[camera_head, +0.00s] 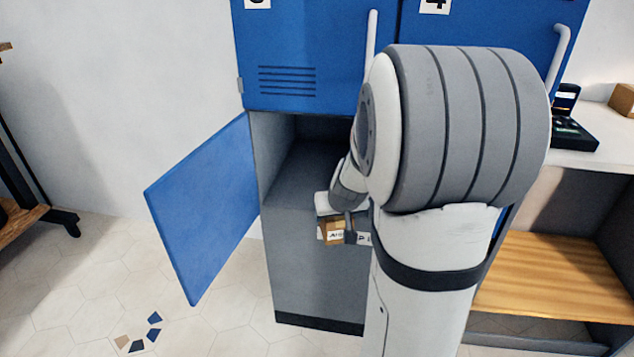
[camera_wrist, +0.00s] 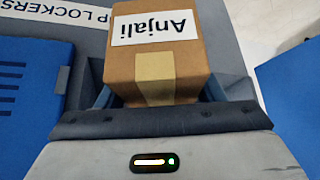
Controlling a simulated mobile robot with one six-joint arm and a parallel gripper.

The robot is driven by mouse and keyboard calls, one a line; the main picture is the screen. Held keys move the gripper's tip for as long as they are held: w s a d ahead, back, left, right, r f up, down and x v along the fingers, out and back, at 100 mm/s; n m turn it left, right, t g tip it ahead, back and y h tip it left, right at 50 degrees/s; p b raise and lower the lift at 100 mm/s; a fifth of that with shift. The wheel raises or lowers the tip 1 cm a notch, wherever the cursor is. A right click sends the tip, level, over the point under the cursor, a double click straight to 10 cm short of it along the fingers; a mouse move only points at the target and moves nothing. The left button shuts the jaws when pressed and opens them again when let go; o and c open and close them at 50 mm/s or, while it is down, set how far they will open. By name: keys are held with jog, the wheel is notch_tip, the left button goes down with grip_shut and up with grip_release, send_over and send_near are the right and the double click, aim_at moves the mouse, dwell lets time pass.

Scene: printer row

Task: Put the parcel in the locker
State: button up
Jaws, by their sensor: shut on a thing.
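The parcel (camera_head: 333,234) is a small brown cardboard box with tape and a white label. In the wrist view the parcel (camera_wrist: 190,72) fills the upper middle, and its label reads "Anjali". My gripper (camera_head: 338,222) is shut on it, with a finger on each side in the wrist view (camera_wrist: 157,92). In the head view the parcel shows against the grey front below the open locker compartment (camera_head: 300,165). How far it is from that front I cannot tell. The compartment's blue door (camera_head: 205,210) is swung wide open to the left. My arm hides the compartment's right part.
Closed blue locker doors (camera_head: 305,60) with handles are above. A sign (camera_wrist: 60,15) reading "P LOCKERS" is on the locker front. A counter (camera_head: 595,120) with a dark device (camera_head: 568,132) and a wooden shelf (camera_head: 550,275) are at right. Floor at left is mostly clear.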

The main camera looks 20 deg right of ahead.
jog(key=w+d, duration=0.1)
jog(key=w, duration=0.4)
jog(key=w+d, duration=0.1)
jog(key=w, duration=0.4)
jog(key=w+d, duration=0.1)
jog(key=w, duration=0.4)
jog(key=shift+w+f, duration=0.1)
jog(key=shift+w, duration=0.15)
jog(key=shift+w+f+b, duration=0.1)
jog(key=shift+f+b, duration=0.2)
jog(key=shift+b, duration=0.25)
jog(key=shift+r, duration=0.1)
jog(key=shift+f, duration=0.2)
jog(key=o, duration=1.1)
jog(key=shift+r, duration=0.15)
